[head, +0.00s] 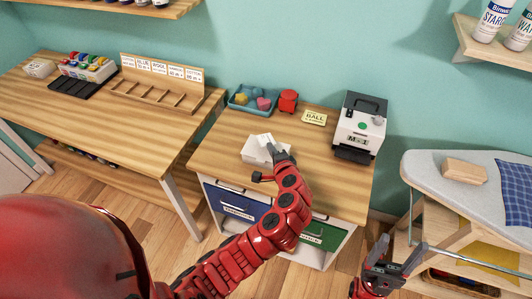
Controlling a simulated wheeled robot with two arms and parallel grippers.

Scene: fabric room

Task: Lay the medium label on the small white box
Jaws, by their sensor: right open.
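The small white box (253,152) sits on the wooden top of the cabinet, near its front middle. My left gripper (276,158) is over the right side of the box, and its fingers partly hide it. A small white piece (265,139) shows at the upper edge of the box by the fingertips; I cannot tell whether it is the medium label or part of the box, or whether the fingers grip it. My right gripper (393,258) is open and empty, low at the right, in front of the cabinet and apart from it.
A label printer (361,124) stands at the cabinet's back right, beside a yellow card (314,117). A blue tray (250,98) and red object (288,100) are at the back. An ironing board (440,170) is right. The cabinet top (318,160) is clear right of the box.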

